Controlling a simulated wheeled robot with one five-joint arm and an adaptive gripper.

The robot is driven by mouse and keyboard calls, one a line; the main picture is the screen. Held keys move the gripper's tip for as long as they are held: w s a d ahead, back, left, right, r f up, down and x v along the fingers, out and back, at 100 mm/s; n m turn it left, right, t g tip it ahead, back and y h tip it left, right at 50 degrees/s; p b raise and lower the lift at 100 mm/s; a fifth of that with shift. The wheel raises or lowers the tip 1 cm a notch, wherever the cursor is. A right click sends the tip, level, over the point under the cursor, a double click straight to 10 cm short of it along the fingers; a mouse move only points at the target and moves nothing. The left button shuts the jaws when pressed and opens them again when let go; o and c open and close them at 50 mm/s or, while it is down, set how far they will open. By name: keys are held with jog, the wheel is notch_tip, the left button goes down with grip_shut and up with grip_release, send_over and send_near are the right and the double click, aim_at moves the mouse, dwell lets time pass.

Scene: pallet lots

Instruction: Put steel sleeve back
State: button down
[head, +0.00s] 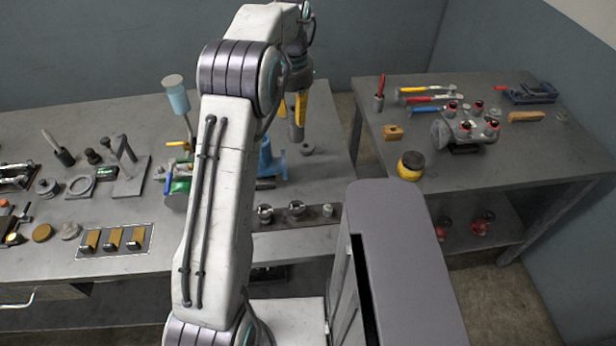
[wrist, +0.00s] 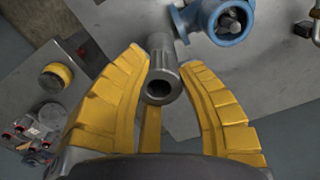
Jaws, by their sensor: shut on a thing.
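The steel sleeve (wrist: 163,68) is a grey hollow cylinder with a wider collar and a dark bore, seen end-on between the yellow fingers of my gripper (wrist: 178,82) in the wrist view. My gripper is shut on it. In the head view my gripper (head: 292,107) points down over the back right of the long bench, with the sleeve (head: 296,132) showing below and between the fingers. I cannot tell whether its lower end touches the bench. A small grey ring (head: 307,149) lies on the bench just right of it.
A blue valve body (head: 272,158) stands close by, partly behind my arm; it also shows in the wrist view (wrist: 222,20). A rail with several metal fittings (head: 295,210) lies in front. The right bench (head: 470,165) holds tools and a yellow-black round item (head: 410,167). A gap separates the benches.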

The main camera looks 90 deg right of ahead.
jog(key=s+a+f+m+b, duration=0.1)
jog(key=s+a+f+b, duration=0.2)
jog(key=s, duration=0.4)
jog(key=s+a+f+m+b, duration=0.1)
jog(key=s+a+f+b, duration=0.1)
jog(key=s+a+f, duration=0.3)
jog(key=shift+w+d+f+n+p, duration=0.55)
jog(key=shift+w+d+f, duration=0.7)
jog(key=shift+d+f, duration=0.35)
jog(key=shift+w+d+f+n+p, duration=0.45)
jog(key=shift+w+d+f+p, duration=0.25)
jog(key=shift+w+d+f, duration=0.7)
jog(key=shift+w+d+f+n+p, duration=0.55)
jog(key=shift+w+d+f, duration=0.6)
jog(key=shift+d+f, duration=0.55)
jog(key=c, duration=0.9)
grip_release()
